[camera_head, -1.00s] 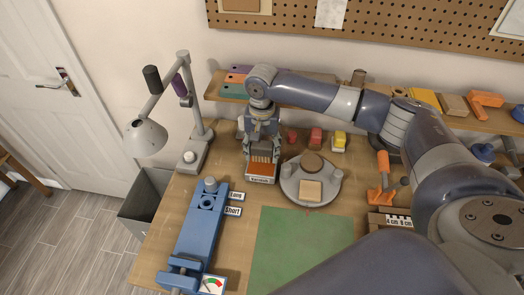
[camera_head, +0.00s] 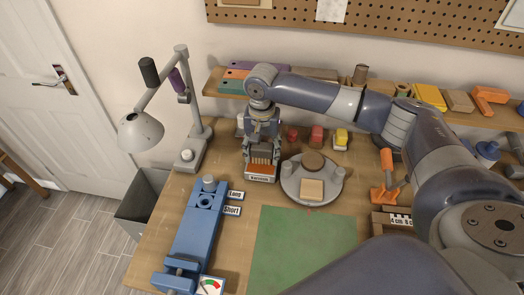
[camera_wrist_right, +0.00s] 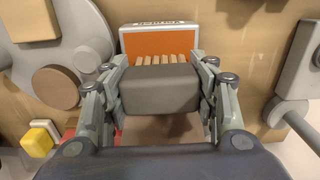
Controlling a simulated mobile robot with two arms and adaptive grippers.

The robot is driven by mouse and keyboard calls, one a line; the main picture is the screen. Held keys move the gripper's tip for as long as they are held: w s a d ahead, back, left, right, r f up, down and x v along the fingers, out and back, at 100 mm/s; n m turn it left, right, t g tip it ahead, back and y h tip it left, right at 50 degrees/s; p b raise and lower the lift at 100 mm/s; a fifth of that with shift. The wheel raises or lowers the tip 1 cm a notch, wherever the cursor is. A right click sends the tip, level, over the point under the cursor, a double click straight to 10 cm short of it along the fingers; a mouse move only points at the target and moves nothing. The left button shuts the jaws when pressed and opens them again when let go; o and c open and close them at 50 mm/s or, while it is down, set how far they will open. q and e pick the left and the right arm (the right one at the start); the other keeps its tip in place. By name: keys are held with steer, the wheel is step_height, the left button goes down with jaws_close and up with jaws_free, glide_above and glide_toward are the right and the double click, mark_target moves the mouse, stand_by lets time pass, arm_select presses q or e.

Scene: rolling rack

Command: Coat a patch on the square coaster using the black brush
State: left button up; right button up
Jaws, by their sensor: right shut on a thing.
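The square coaster (camera_head: 312,189) is a pale wooden square lying on a round grey turntable (camera_head: 292,193). It also shows at the top left of the right wrist view (camera_wrist_right: 32,18). My right gripper (camera_head: 261,155) is over an orange tray with a "Varnish" label (camera_head: 261,178), left of the turntable. In the right wrist view, the gripper is shut on a dark grey block, apparently the black brush (camera_wrist_right: 160,90). The block partly hides the tray (camera_wrist_right: 157,40) and its pale slats. Whether the brush touches the varnish is hidden. My left gripper is not in view.
A round brown coaster (camera_head: 314,160) shares the turntable. Red and yellow blocks (camera_head: 340,137) stand behind it. A lamp (camera_head: 143,131) and a blue fixture (camera_head: 199,235) are on the left. An orange-handled tool (camera_head: 386,180) is on the right. The green mat (camera_head: 300,245) is clear.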

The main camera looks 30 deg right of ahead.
mark_target(261, 146)
steer(key=shift+f, duration=0.5)
stand_by(0.6)
steer(key=shift+s+f+p, duration=0.15)
steer(key=shift+f+p, duration=0.05)
steer(key=shift+p, duration=0.5)
stand_by(2.3)
steer(key=shift+r, duration=0.1)
step_height(261, 146, up, 7)
steer(key=p, duration=0.9)
stand_by(0.7)
steer(key=shift+a, duration=0.2)
steer(key=s+a+n+b, duration=0.3)
steer(key=s+b, duration=0.4)
steer(key=s, duration=0.1)
steer(key=s+a+n+b, duration=0.3)
steer(key=s+n+b, duration=0.1)
steer(key=s+b, duration=0.3)
steer(key=shift+s+a+r, duration=0.35)
steer(key=shift+a+r, duration=0.05)
